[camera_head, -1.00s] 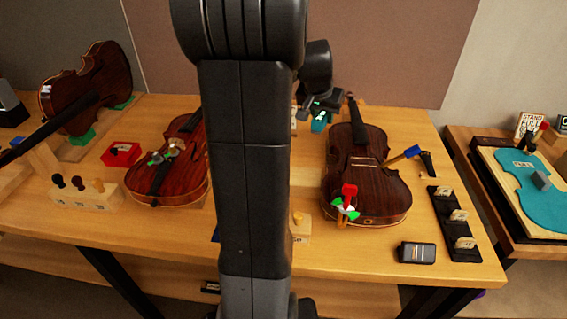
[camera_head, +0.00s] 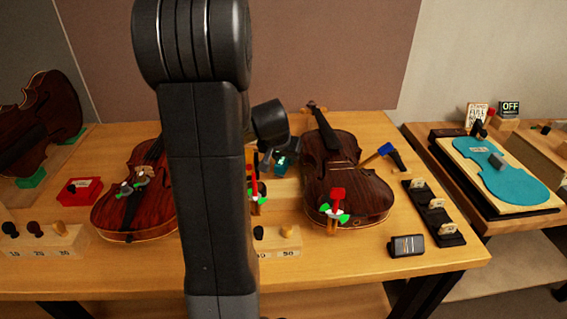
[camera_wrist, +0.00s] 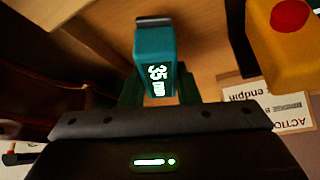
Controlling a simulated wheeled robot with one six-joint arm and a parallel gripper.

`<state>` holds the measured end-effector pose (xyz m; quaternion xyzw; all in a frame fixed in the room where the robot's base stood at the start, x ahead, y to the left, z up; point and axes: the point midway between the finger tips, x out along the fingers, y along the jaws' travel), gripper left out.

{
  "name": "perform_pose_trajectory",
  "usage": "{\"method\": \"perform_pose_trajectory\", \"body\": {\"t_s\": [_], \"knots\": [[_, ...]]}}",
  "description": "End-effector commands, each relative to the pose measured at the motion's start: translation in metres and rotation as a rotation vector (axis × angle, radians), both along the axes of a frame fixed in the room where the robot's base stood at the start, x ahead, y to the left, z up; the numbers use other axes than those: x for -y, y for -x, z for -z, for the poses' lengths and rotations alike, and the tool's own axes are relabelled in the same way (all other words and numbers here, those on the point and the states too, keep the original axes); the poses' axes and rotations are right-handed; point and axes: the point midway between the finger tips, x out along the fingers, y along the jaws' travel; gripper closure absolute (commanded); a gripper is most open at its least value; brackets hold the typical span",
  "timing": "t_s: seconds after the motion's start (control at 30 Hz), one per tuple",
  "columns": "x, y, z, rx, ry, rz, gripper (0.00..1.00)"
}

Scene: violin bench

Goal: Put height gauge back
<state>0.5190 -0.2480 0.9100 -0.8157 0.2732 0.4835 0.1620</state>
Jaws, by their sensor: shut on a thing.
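The height gauge is a teal block marked "35 mm" (camera_wrist: 155,62), seen close in the wrist view. My gripper (camera_wrist: 158,92) is shut on its lower part, with a dark finger on each side. In the head view my gripper (camera_head: 278,168) is over the bench, left of the right violin (camera_head: 345,185). The teal gauge (camera_head: 282,161) shows small at its tip. Whether the gauge touches anything under it cannot be told.
A yellow block with a red knob (camera_wrist: 285,45) and a printed "endpin" label (camera_wrist: 285,112) are close by on the right. My arm hides the bench middle. A left violin (camera_head: 125,205), red tray (camera_head: 80,190), black rack (camera_head: 435,215) and phone-like device (camera_head: 406,245) lie around.

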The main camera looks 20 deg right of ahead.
Motion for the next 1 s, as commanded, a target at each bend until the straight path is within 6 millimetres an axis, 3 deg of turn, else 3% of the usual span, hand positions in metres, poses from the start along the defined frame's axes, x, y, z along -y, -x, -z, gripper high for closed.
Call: {"method": "perform_pose_trajectory", "body": {"t_s": [0.1,0.47,0.5,0.6,1.0], "knots": [[-0.0001,0.0001,0.0144,-0.001,-0.001,0.0,0.98],[-0.0002,-0.0003,0.0183,0.001,0.0,0.0,0.98],[-0.0002,-0.0002,0.0169,0.001,-0.001,0.0,0.66],[-0.0002,-0.0002,0.0165,0.001,-0.001,0.0,0.5],[-0.0006,0.0003,0.0104,0.001,-0.001,0.0,0.5]]}}
